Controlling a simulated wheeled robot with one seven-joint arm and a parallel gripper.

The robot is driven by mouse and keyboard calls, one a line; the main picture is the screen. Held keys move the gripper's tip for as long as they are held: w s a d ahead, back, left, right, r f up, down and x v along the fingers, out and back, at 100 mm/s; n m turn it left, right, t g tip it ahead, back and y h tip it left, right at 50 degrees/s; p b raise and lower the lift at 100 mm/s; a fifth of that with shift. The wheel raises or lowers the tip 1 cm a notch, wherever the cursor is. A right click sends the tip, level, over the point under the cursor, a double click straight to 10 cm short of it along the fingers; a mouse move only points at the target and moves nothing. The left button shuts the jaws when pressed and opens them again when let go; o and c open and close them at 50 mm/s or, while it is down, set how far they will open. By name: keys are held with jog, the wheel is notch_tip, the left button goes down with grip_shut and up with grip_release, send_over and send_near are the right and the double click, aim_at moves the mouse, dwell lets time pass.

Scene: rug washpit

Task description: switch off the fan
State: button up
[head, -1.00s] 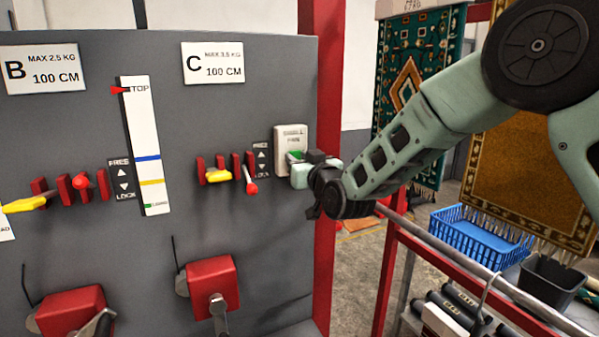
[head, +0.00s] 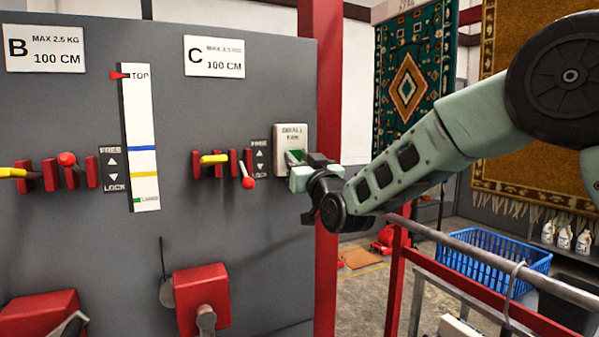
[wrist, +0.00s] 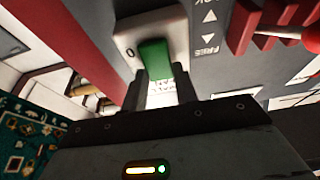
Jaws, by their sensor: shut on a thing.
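The fan switch is a pale plate (head: 290,134) labelled "SMALL FAN", at the right end of the grey panel. A green rocker (wrist: 155,58) stands out from it, with a "0" mark on the plate beside it in the wrist view. My gripper (head: 300,162) is at the plate's lower part, its fingers on either side of the green rocker and shut on it. In the head view, my fingers hide most of the rocker. The fan itself is not identifiable in these views.
Left of the switch are red brackets with a yellow and a red-knobbed lever (head: 247,182). A red post (head: 326,230) stands just right of the panel. A metal rail (head: 470,252), a blue basket (head: 490,262) and hanging rugs (head: 408,85) are on the right.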

jog(key=o, duration=1)
jog(key=b+v, duration=0.6)
jog(key=v, duration=1.1)
jog(key=shift+s+b, duration=0.25)
jog(key=shift+b, duration=0.15)
